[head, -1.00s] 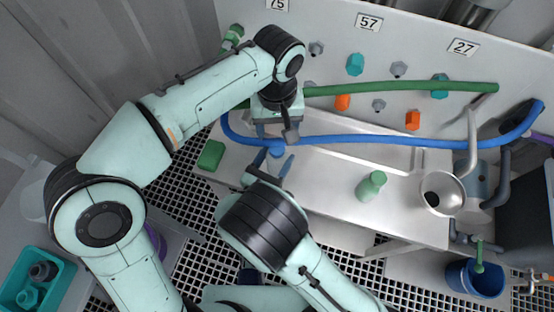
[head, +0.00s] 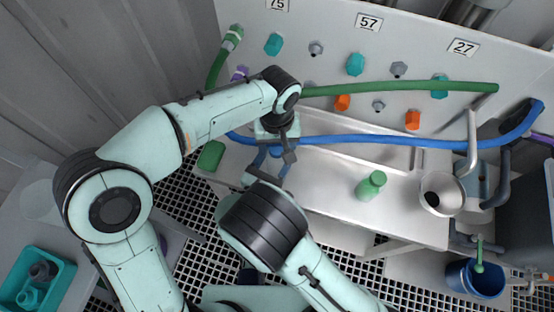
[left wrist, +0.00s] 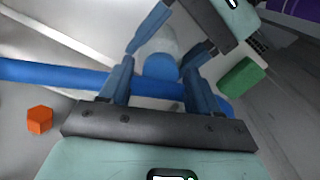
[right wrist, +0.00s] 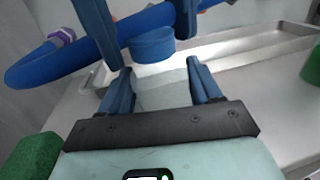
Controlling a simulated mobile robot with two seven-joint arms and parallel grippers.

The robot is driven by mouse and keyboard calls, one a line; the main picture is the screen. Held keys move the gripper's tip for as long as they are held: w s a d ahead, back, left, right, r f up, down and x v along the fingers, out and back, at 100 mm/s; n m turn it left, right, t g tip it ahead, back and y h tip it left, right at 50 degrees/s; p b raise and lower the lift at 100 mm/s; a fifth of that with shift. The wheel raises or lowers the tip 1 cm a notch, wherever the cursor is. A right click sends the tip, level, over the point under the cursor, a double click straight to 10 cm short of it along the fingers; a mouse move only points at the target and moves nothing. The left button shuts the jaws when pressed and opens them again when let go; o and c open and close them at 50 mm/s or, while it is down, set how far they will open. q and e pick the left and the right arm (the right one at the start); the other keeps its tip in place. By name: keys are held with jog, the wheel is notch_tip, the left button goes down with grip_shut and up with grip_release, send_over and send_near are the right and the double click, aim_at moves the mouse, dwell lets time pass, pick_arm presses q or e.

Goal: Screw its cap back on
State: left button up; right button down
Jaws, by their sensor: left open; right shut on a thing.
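A pale grey vessel (right wrist: 160,88) stands between the fingers of my right gripper (right wrist: 160,90), which is shut on it. A blue cap (right wrist: 153,44) sits on the vessel's top and looks level; whether its thread is engaged cannot be seen. The cap (left wrist: 161,67) also shows in the left wrist view. My left gripper (left wrist: 158,82) is open, with one finger on each side of the cap and visible gaps. In the head view the two grippers meet over the near left of the bench, and my arms mostly hide the vessel.
A blue hose (head: 370,141) runs close behind the cap. A green block (head: 211,155) lies left on the bench and a green bottle (head: 371,186) stands right. A metal funnel (head: 441,193) is farther right. Coloured fittings line the back panel (head: 320,25).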

pick_arm(q)
jog(key=c, duration=1.1)
jog(key=m, duration=0.5)
jog(key=shift+m, duration=0.3)
jog(key=m, duration=0.6)
jog(key=o, duration=1.3)
notch_tip(320, 180, up, 12)
jog(key=shift+f, duration=0.1)
